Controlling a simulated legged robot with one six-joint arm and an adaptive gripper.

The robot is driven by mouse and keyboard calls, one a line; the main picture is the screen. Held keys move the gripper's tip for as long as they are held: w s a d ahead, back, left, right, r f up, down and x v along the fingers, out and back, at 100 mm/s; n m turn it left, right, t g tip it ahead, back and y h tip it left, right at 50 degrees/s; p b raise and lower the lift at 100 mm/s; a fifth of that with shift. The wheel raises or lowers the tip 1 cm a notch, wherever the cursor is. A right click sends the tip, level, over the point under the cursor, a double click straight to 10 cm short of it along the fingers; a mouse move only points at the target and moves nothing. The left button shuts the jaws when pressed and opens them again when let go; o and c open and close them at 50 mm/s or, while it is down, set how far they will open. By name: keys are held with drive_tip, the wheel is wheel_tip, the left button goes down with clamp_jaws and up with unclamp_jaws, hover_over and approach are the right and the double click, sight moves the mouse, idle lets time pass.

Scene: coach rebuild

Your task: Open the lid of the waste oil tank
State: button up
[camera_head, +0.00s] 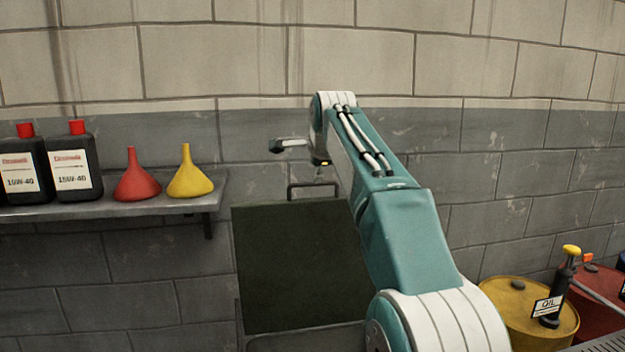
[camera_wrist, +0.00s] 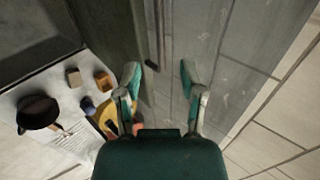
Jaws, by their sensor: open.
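The waste oil tank's lid (camera_head: 290,265) is a dark, flat panel in the head view. It appears raised and steep, with its broad face toward me. Its bar handle (camera_head: 312,185) rises past the top edge. A grey rim of the tank (camera_head: 300,342) shows below the panel. My gripper (camera_head: 280,146) is above and slightly left of the handle, apparently apart from it. In the wrist view my gripper (camera_wrist: 160,78) has its fingers spread with nothing between them. My arm covers the lid's right edge.
A wall shelf (camera_head: 150,208) at left holds black oil bottles (camera_head: 72,165), a red funnel (camera_head: 136,180) and a yellow funnel (camera_head: 188,178). A yellow drum (camera_head: 510,300) and a red drum (camera_head: 600,315) stand at lower right. A block wall (camera_head: 520,150) is behind.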

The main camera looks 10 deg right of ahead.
drive_tip(key=v, duration=0.2)
drive_tip(key=shift+s+r, duration=0.25)
drive_tip(key=shift+s, duration=0.05)
drive_tip(key=s+f+n+g, duration=0.1)
drive_tip(key=s+f+n, duration=0.4)
drive_tip(key=s, duration=0.6)
drive_tip(key=s+f+n+g, duration=0.1)
drive_tip(key=s+f+n, duration=0.35)
drive_tip(key=s, duration=0.55)
drive_tip(key=s+f+n+g, duration=0.1)
drive_tip(key=s+f+n, duration=0.7)
drive_tip(key=s+f, duration=0.9)
drive_tip(key=shift+s+d+g, duration=0.25)
drive_tip(key=shift+s+g, duration=0.15)
drive_tip(key=shift+s, duration=0.5)
drive_tip(key=shift+d, duration=0.1)
